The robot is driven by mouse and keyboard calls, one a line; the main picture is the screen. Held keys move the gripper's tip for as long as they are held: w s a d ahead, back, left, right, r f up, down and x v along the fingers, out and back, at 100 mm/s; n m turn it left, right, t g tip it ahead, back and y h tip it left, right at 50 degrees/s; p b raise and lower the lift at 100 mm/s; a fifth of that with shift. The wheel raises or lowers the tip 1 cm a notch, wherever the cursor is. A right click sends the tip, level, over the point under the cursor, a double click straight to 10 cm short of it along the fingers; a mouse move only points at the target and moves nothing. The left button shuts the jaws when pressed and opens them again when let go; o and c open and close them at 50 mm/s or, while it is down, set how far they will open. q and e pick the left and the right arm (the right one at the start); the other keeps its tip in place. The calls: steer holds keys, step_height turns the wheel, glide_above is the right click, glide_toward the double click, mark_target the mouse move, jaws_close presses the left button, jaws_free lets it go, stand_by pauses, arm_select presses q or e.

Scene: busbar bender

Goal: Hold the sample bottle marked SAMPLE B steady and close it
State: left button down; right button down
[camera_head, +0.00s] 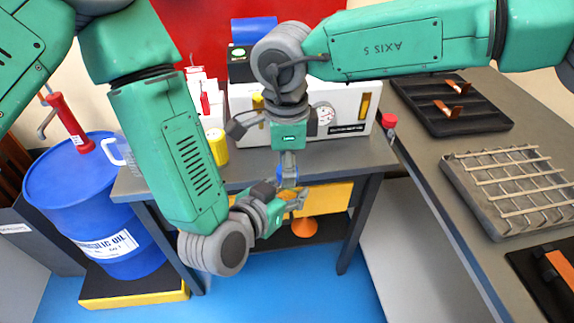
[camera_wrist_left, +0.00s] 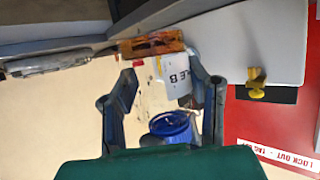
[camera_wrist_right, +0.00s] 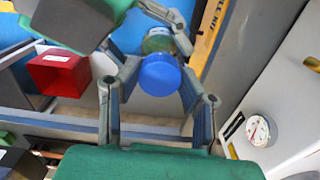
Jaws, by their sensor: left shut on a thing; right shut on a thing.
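The sample bottle stands upright between the two grippers. Its white label, ending in "LE B", shows in the left wrist view (camera_wrist_left: 183,72). My left gripper (camera_head: 286,198) comes in from the left and is shut on the bottle's body. The blue cap (camera_wrist_right: 158,75) is at the top of the bottle in the right wrist view, with the greenish bottle neck (camera_wrist_right: 158,43) beyond it. My right gripper (camera_head: 288,168) reaches down from above and is shut on the cap. The cap shows as a small blue spot in the head view (camera_head: 287,180). Whether its thread is seated cannot be seen.
A grey bench (camera_head: 345,155) holds a white analyser with a gauge (camera_head: 350,115) and a yellow can (camera_head: 217,147). An orange funnel (camera_head: 305,227) is below the grippers. A blue oil drum (camera_head: 75,190) stands left. A wire rack (camera_head: 515,185) lies on the right table.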

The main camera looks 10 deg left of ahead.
steer(key=c, duration=1)
jaws_free()
steer(key=shift+r, duration=0.1)
step_height(320, 180, up, 12)
steer(key=shift+w, duration=0.15)
steer(key=shift+a, duration=0.1)
